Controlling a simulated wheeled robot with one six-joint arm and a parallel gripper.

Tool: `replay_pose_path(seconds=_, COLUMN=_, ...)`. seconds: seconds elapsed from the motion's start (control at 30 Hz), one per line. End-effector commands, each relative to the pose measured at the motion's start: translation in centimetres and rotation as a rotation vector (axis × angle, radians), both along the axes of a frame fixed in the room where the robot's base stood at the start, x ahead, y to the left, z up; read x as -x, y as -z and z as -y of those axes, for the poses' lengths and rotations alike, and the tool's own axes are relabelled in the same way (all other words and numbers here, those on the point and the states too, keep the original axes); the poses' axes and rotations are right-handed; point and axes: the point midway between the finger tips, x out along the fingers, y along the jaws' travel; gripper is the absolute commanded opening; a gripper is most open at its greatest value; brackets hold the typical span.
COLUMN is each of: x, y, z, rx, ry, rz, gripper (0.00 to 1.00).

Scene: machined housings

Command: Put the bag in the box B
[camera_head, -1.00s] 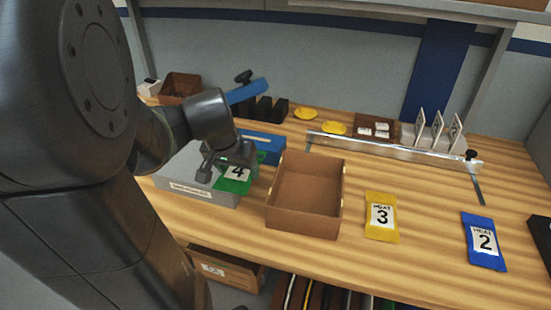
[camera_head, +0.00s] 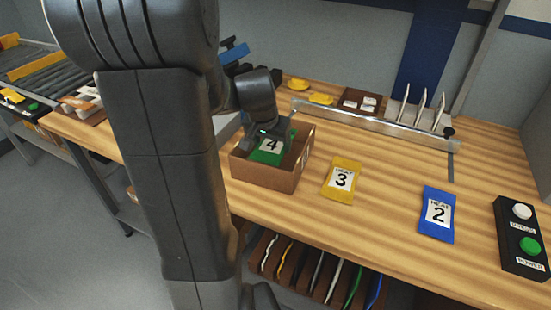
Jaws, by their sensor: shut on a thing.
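A green bag (camera_head: 267,155) labelled 4 is in my gripper (camera_head: 268,138), which is shut on its upper part. The bag is over or inside the open brown box (camera_head: 262,177); I cannot tell whether it touches the box floor. No letter B shows on this box. A yellow bag (camera_head: 341,181) labelled 3 lies on the table right of the box. A blue bag (camera_head: 437,214) labelled 2 lies further right. My arm hides the area left of the box.
A metal rail (camera_head: 375,126) runs along the back of the wooden table (camera_head: 384,190). A black panel (camera_head: 522,238) with a white and a green button stands at the right. Yellow discs (camera_head: 298,84) and a brown tray (camera_head: 360,101) are behind the rail.

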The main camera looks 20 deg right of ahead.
Motion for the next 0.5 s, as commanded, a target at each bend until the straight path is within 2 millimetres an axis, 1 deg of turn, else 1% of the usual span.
replay_pose_path(seconds=0.03, x=0.1, y=0.8, z=0.0, rx=-0.001, ry=0.0, rz=-0.002, gripper=0.44)
replay_pose_path(seconds=0.17, x=0.0, y=1.9, z=0.0, rx=-0.001, ry=0.0, rz=-0.001, gripper=0.44)
replay_pose_path(seconds=0.33, x=0.1, y=4.4, z=0.0, rx=-0.001, ry=0.0, rz=-0.003, gripper=0.44)
replay_pose_path(seconds=0.4, x=0.0, y=4.9, z=0.0, rx=0.0, ry=0.0, rz=0.0, gripper=0.44)
replay_pose_path(seconds=0.5, x=0.0, y=5.1, z=0.0, rx=0.0, ry=0.001, rz=0.001, gripper=0.44)
